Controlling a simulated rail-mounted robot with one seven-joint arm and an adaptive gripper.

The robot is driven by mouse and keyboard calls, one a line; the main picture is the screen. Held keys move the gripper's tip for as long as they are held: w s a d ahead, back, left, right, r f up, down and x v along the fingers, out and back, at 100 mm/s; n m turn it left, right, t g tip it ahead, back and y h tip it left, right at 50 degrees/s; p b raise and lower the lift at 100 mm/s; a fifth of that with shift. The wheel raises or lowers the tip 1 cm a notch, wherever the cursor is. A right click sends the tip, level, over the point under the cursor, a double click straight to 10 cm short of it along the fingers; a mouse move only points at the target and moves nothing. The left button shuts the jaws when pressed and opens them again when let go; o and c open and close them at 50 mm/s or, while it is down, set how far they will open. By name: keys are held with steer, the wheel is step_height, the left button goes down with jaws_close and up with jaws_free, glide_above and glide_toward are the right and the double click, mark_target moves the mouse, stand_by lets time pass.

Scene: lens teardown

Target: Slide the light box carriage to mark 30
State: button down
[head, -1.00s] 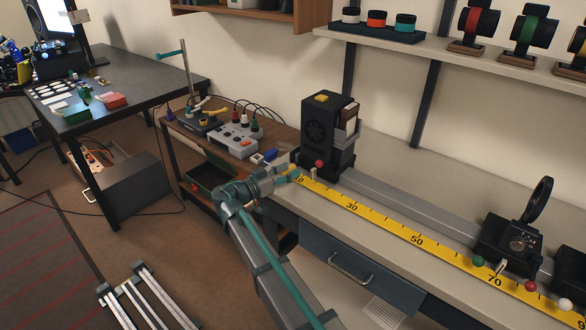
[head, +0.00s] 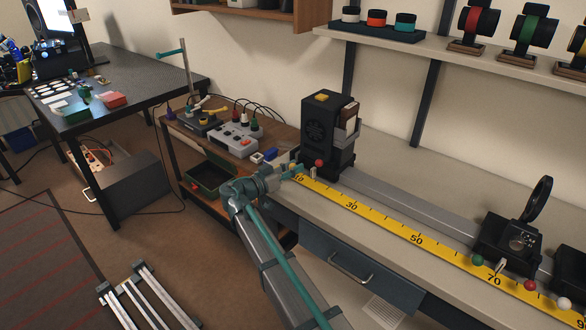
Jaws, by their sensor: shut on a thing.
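The pointer stands over the yellow scale (head: 385,224) between 10 and 30, nearer 10. My gripper (head: 302,170) reaches in from the left and is shut at the front of the carriage, by the knob; the exact grip spot is too small to make out.
A side bench (head: 280,133) with a grey power box (head: 233,141) lies left of the gripper.

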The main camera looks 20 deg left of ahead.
mark_target(326, 171)
steer(key=s+d+b, duration=0.1)
steer(key=d, duration=0.1)
steer(key=d+b, duration=0.1)
steer(key=d, duration=0.1)
steer(key=s+d+b, duration=0.1)
steer(key=d+b, duration=0.1)
steer(key=d, duration=0.1)
steer(key=shift+s+f, duration=0.2)
steer(key=shift+s, duration=0.1)
steer(key=shift+s+d+r, duration=0.15)
steer(key=shift+d, duration=0.3)
steer(key=c, duration=0.9)
jaws_free()
steer(key=shift+a, duration=0.1)
steer(key=v, duration=1.2)
